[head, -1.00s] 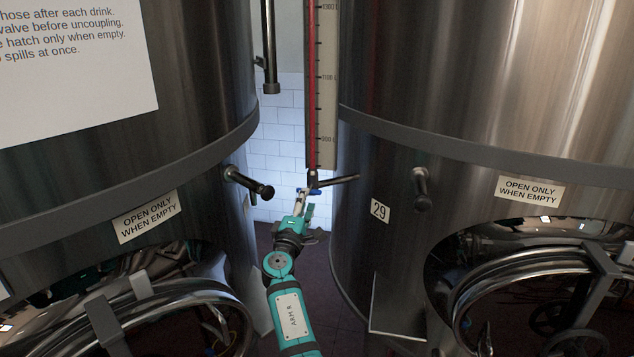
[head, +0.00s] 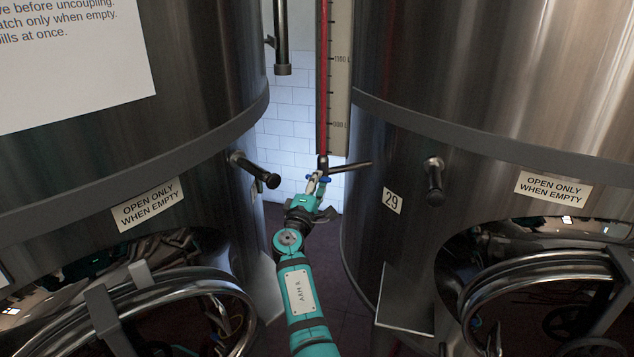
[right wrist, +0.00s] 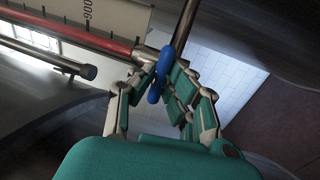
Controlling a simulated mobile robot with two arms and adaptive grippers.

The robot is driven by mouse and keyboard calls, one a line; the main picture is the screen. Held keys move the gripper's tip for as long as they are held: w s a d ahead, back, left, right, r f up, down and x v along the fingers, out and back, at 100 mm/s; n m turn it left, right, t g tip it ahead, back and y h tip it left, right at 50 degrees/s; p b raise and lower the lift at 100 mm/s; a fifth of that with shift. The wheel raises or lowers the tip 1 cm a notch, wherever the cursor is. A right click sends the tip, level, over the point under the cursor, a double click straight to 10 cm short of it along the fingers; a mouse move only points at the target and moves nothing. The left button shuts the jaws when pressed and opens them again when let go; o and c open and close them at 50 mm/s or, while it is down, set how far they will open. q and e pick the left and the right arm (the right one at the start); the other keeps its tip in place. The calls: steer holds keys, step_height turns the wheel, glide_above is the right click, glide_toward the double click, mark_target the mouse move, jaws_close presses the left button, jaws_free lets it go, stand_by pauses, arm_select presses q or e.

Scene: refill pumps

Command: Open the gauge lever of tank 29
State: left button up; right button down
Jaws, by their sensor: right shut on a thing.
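Tank 29 (head: 400,140) is the large steel tank at the right in the head view, with a "29" label (head: 391,201) on its side. Its gauge (head: 340,80), a scale with a red column, stands beside it in the gap between the tanks. The blue gauge lever (head: 325,180) sits at the gauge's lower end; the right wrist view also shows the lever (right wrist: 155,92). My right gripper (head: 318,184) is shut on the lever, its fingers on both sides of it in the right wrist view (right wrist: 165,88). My left gripper is not in view.
Another steel tank (head: 190,100) stands close at the left. Capped pipe stubs (head: 254,170) and (head: 434,180) stick out from the tanks. Round hatches with bars lie below. The gap between the tanks is narrow, with a tiled wall (head: 292,130) behind.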

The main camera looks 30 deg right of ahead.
steer(key=shift+n, duration=0.4)
steer(key=shift+s+d+r+n+t+y+p, duration=0.15)
steer(key=shift+n+y+p, duration=0.55)
steer(key=shift+n+p, duration=2.2)
steer(key=shift+w+a+f+n+t+y+p, duration=0.15)
steer(key=shift+n+y+p, duration=0.55)
steer(key=shift+n+p, duration=2.2)
steer(key=shift+s+d+r+n+t+y+p, duration=0.15)
steer(key=shift+n+y+p, duration=0.55)
steer(key=shift+n+p, duration=2.2)
steer(key=shift+n+b, duration=1.1)
steer(key=shift+n, duration=0.1)
steer(key=c, duration=1.3)
jaws_free()
